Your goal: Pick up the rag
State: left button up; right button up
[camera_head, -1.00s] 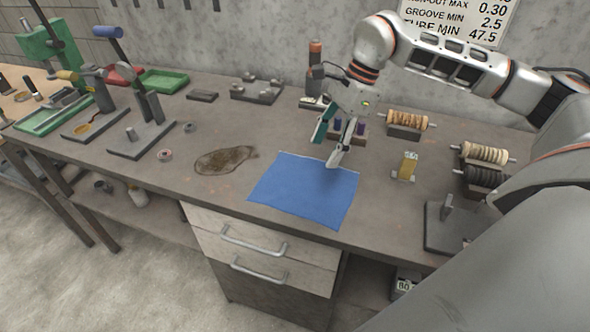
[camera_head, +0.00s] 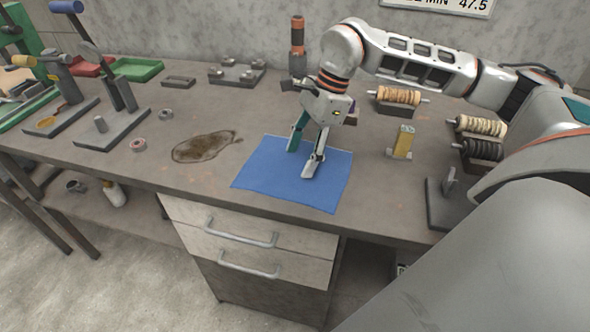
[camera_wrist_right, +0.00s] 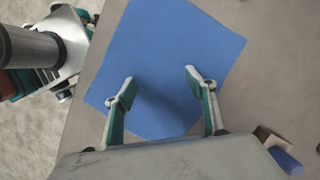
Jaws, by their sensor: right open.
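The rag appears to be a flat blue cloth (camera_head: 265,180) lying near the table's front edge in the head view. It also fills the middle of the right wrist view (camera_wrist_right: 165,45). My right gripper (camera_head: 302,162) is over the cloth's middle, pointing down, with its fingers spread and nothing between them. In the right wrist view the two fingertips (camera_wrist_right: 158,78) stand apart above the cloth, with a shadow between them. I cannot tell whether they touch it.
A brown stain-like patch (camera_head: 206,146) lies left of the cloth. A small yellow block (camera_head: 404,141) stands to the right, with wire spools (camera_head: 398,96) behind. Tool stands (camera_head: 112,122) are at the left. Drawers (camera_head: 245,240) are below the table's front edge.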

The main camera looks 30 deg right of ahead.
jog(key=shift+a+f, duration=0.15)
jog(key=shift+f, duration=0.15)
jog(key=shift+f, duration=0.1)
grip_shut()
dwell(0.4)
dwell(0.5)
notch_tip(320, 180, up, 12)
jog(key=p, duration=0.9)
